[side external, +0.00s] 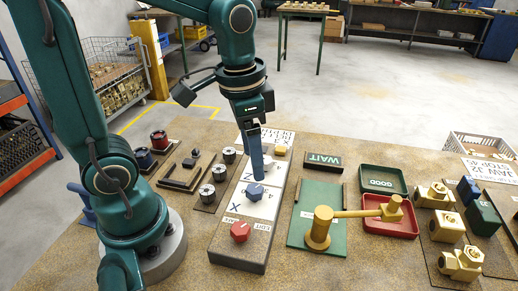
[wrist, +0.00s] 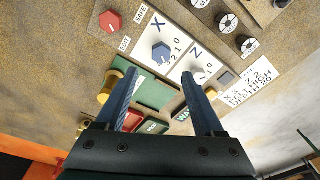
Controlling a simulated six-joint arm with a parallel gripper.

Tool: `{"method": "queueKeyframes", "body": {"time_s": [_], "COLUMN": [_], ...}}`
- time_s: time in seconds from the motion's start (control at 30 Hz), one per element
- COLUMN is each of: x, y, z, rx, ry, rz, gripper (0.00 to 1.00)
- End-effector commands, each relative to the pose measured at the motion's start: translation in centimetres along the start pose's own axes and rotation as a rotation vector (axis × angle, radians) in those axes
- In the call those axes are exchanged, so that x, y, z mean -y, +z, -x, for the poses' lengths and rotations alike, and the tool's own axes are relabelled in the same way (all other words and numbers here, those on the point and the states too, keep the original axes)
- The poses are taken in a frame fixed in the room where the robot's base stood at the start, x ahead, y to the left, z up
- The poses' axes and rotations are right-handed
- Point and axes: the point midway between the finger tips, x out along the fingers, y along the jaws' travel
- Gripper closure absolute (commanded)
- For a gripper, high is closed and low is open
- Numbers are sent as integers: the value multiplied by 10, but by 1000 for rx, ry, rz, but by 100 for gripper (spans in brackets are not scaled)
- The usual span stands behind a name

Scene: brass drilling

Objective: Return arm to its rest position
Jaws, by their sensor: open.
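My gripper (side external: 257,172) hangs pointing down over the control panel (side external: 240,262), its fingertips just above or behind the blue X knob (side external: 254,192) in the side view. The wrist view shows the two blue fingers of my gripper (wrist: 160,78) spread apart with nothing held between them. There the blue knob (wrist: 161,52) lies beyond the tips, outside the jaws. A red knob (side external: 240,231) sits at the panel's near end. My fingers partly hide the Z area in the side view.
A brass piece with a long arm (side external: 319,228) stands on the green mat (side external: 302,205). Right of it are a green GOOD tray (side external: 383,170), a red tray (side external: 372,226) and brass fittings (side external: 446,227). Several round dark-and-silver parts (side external: 207,193) stand left of the panel.

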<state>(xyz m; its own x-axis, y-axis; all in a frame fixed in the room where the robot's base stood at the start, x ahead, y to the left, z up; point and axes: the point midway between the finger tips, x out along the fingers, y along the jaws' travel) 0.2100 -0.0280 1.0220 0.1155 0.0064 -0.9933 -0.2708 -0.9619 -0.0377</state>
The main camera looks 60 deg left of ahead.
Motion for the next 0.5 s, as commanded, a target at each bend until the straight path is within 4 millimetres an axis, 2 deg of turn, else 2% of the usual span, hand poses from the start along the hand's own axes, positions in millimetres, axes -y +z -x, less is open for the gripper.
{"method": "queueKeyframes", "body": {"time_s": [0.1,0.2,0.33,0.5], "x": [-7,-13,-19,-24], "y": [9,19,31,42], "z": [20,31,38,36], "rx": [-113,-202,-299,-371], "ry": [-34,-52,-63,-59], "rz": [21,58,121,202], "gripper": [30,30,30,30]}}
